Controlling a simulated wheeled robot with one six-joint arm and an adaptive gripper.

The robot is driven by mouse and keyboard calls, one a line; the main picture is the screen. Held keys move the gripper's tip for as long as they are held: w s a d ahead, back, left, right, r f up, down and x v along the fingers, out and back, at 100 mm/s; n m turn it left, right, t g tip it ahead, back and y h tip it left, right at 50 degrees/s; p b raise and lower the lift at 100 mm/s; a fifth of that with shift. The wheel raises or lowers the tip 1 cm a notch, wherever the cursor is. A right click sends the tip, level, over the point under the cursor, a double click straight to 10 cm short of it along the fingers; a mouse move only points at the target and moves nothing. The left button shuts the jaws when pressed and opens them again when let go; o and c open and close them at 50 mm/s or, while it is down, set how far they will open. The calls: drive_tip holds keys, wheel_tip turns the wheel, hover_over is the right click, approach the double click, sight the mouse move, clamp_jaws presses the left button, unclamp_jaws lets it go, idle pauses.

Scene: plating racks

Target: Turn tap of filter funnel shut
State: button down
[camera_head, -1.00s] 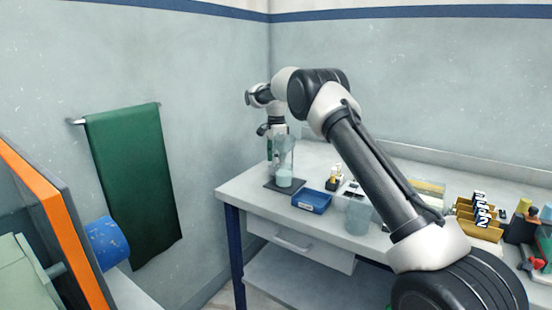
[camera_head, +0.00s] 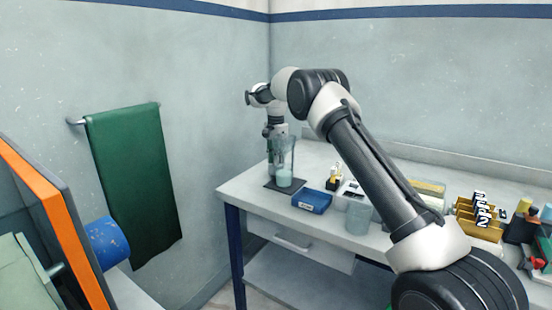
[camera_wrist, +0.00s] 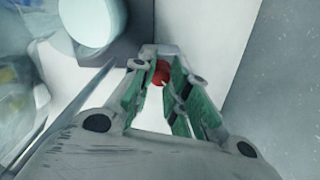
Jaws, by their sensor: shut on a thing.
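The filter funnel (camera_head: 287,146) is a clear glass vessel on a stand at the far left corner of the bench. A vessel with pale blue contents (camera_head: 284,179) is below it; a pale round surface (camera_wrist: 90,20) shows at the wrist view's upper left. The red tap (camera_wrist: 161,70) is between my fingertips. My gripper (camera_wrist: 161,78) points down beside the funnel, its green-padded fingers shut on the tap. In the head view my gripper (camera_head: 270,150) is small beside the glass. The tap's angle is mostly hidden by the fingers.
The stand's dark base (camera_head: 272,186) sits near the bench's left edge. A blue tray (camera_head: 311,201) and a clear beaker (camera_head: 358,217) stand to the right. A green towel (camera_head: 135,185) hangs on the left wall. Walls close in behind the funnel.

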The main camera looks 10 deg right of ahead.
drive_tip(key=c, duration=1.3)
unclamp_jaws()
drive_tip(key=shift+c, duration=0.2)
wheel_tip(320, 180, up, 12)
